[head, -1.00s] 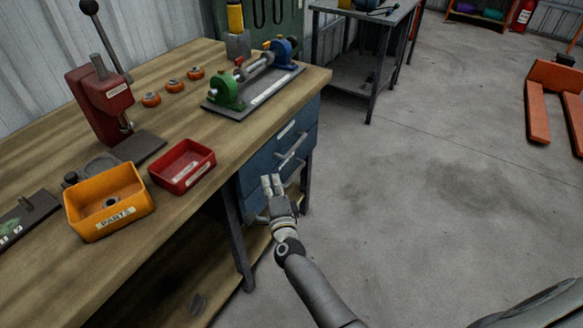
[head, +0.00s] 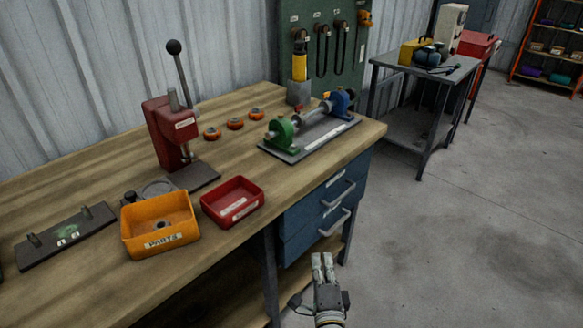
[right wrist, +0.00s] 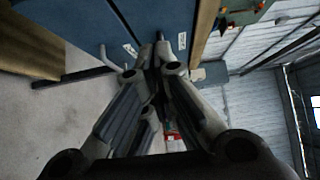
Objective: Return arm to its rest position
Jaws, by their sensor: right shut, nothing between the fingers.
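My right gripper (head: 323,268) is at the bottom of the head view, in front of the workbench and just below the blue drawer unit (head: 322,205). Its fingers are together with nothing between them, and they point away toward the bench. In the right wrist view the shut fingers (right wrist: 152,62) fill the middle, with the blue drawer fronts (right wrist: 100,22) beyond them. The fingers look apart from the drawer handles, though the exact gap is hard to tell. My left gripper does not show in the head view.
The wooden workbench (head: 95,213) carries an orange parts bin (head: 160,238), a red tray (head: 232,203), a red press (head: 172,130) and a green-and-blue fixture (head: 310,130). A bench leg (head: 271,280) stands left of my gripper. Clear floor (head: 450,230) lies to the right.

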